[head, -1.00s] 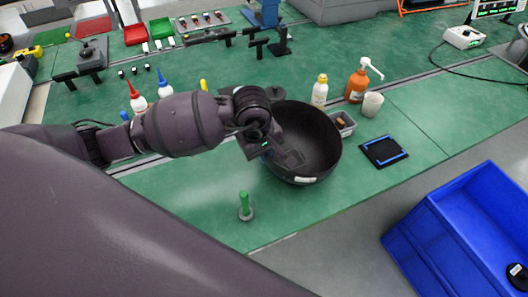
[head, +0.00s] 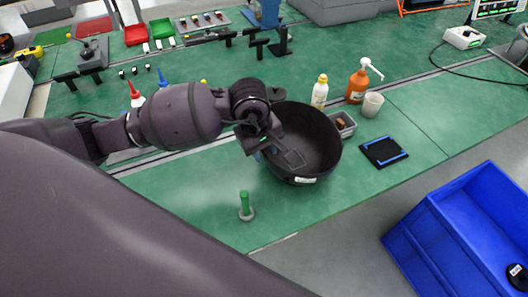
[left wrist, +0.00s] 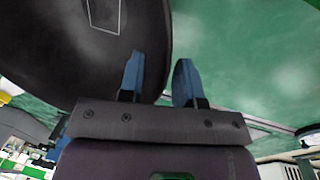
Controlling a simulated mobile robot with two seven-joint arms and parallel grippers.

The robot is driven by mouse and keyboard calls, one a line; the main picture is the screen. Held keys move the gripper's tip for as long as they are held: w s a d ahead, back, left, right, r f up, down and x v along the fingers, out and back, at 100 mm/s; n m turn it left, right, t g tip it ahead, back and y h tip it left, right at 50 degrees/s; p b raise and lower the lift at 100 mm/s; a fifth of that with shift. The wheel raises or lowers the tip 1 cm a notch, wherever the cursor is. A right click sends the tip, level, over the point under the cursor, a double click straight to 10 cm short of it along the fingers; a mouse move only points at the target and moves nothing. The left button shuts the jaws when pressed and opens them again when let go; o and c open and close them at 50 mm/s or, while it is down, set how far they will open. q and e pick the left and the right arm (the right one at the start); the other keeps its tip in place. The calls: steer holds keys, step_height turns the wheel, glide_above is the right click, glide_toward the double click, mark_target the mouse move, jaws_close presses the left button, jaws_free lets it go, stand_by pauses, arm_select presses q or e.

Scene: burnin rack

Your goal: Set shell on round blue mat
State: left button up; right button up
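The shell appears to be the large dark bowl (head: 318,140), open side up on the green bench; it also fills the upper left of the left wrist view (left wrist: 70,50). I see no round blue mat in either view. My left gripper (head: 268,150) is at the bowl's left rim. In the left wrist view its two blue fingers (left wrist: 158,82) stand apart, one over the bowl and the other over green bench, with the rim edge running between them. I see no contact on both sides. My right gripper is not in view.
A black square pad with blue strips (head: 383,151) lies right of the bowl. A small grey tray (head: 343,126), a white cup (head: 372,104), an orange pump bottle (head: 357,85) and a white bottle (head: 320,92) stand behind. A blue bin (head: 440,225) is lower right.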

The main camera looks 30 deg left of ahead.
arm_select(q)
step_height(320, 180, up, 10)
steer(key=s, duration=0.1)
steer(key=shift+s+a, duration=0.2)
steer(key=shift+a, duration=0.25)
